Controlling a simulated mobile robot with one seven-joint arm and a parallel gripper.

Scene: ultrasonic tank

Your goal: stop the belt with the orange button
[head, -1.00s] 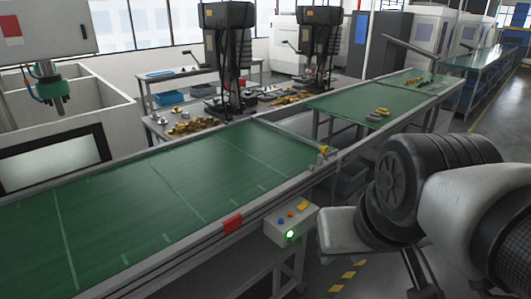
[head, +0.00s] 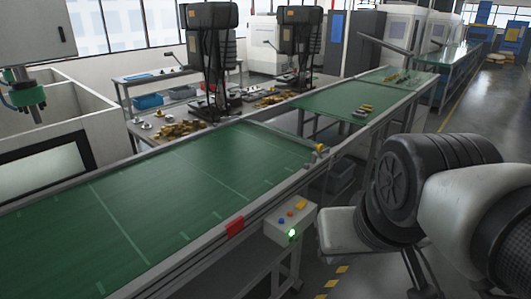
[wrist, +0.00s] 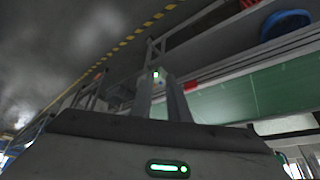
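A pale control box (head: 275,235) sits on the near side rail of the green conveyor belt (head: 165,200). Its sloped top has a yellow-orange button (head: 301,205), a small red-orange button (head: 290,213) and a blue button (head: 282,221). A green light (head: 292,234) glows on its front. In the head view my arm is at the right, and its pale end lies just right of the box; the fingertips cannot be made out. In the wrist view my gripper (wrist: 161,88) has its two fingers apart with nothing held. A small green light (wrist: 156,73) shows between them.
A red block (head: 235,226) sits on the near rail, left of the box. Small yellow and dark parts (head: 362,111) lie on the farther belt section. Drill presses (head: 208,55) stand behind the belt. Grey floor with a yellow-striped line (head: 335,277) is in front.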

